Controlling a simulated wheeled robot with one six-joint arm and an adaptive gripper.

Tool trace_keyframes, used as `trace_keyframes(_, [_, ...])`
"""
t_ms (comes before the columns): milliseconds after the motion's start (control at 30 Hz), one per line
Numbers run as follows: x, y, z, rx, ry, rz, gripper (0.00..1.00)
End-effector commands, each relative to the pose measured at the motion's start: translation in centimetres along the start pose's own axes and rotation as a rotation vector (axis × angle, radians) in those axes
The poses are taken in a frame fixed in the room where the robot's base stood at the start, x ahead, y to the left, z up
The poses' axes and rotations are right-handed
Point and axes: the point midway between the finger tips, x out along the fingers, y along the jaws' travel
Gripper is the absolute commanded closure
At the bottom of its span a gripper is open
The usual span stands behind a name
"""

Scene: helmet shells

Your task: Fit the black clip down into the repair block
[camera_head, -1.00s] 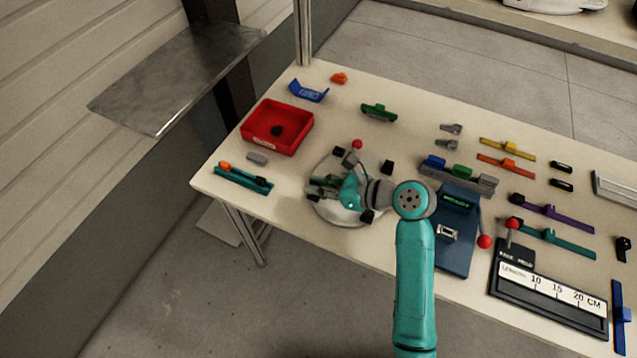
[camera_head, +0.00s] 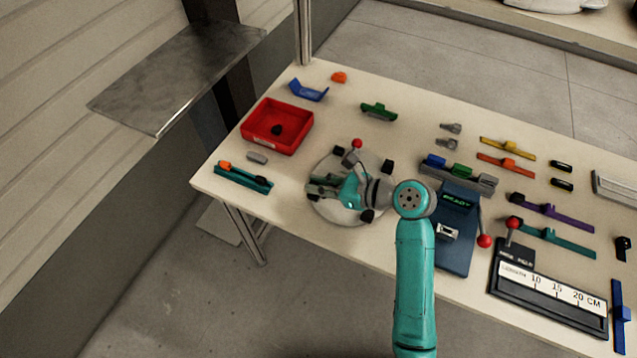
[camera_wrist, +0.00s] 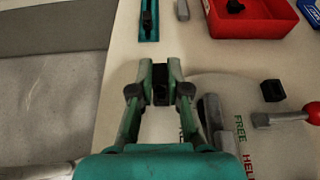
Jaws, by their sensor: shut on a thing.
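My gripper (camera_head: 322,187) is over the left part of a round pale fixture (camera_head: 345,215). In the wrist view its two green fingers (camera_wrist: 160,72) are shut on a small black piece, the black clip (camera_wrist: 160,88), mostly hidden between the dark pads. A grey block (camera_wrist: 211,117) lies just right of the fingers, beside the word FREE on the fixture. Another grey block (camera_head: 487,185) holds blue and green pieces to the right of my arm. I cannot tell for certain which is the repair block. The clip's lower end is hidden, and I see no seating.
A red-knobbed lever (camera_head: 357,143) and black pads (camera_head: 388,166) stand on the fixture. A red bin (camera_head: 262,140) with a dark piece, a teal holder (camera_head: 243,178) and a small grey piece (camera_head: 257,158) lie left. A blue press-like station (camera_head: 455,255) stands right.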

Motion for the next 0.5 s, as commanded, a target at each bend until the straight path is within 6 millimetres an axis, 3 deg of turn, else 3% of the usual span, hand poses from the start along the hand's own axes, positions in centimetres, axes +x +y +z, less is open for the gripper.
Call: trace_keyframes(500, [0.3, 0.0, -0.73, 0.0, 0.0, 0.0, 0.98])
